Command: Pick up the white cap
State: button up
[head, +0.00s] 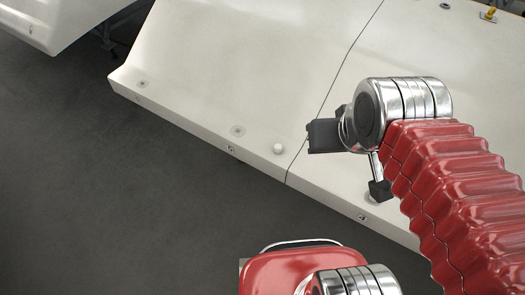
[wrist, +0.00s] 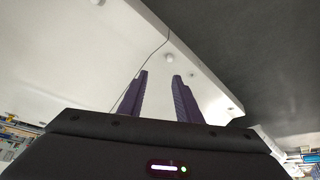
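The white cap (head: 278,148) is a small round knob on the sloping cream panel (head: 235,70), near its lower edge and just left of a dark seam. It also shows in the wrist view (wrist: 170,57), beyond the fingertips and roughly in line with the gap between them. My gripper (wrist: 160,75) has two dark purple fingers, spread apart with nothing between them. In the head view, the dark end of my arm (head: 323,135) is up and to the right of the cap, apart from it in the picture. The fingers are hard to make out there.
Flat round fittings (head: 237,131) sit left of the cap. Dark open floor (head: 90,190) lies below the panel edge. A yellow fitting (head: 490,14) is at top right.

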aim_at(277, 148)
jog(key=u, duration=0.2)
jog(key=k, duration=1.3)
jog(key=u, duration=0.4)
jog(key=i, duration=0.5)
jog(key=u, duration=0.5)
jog(key=i, duration=1.8)
jog(key=z, duration=0.65)
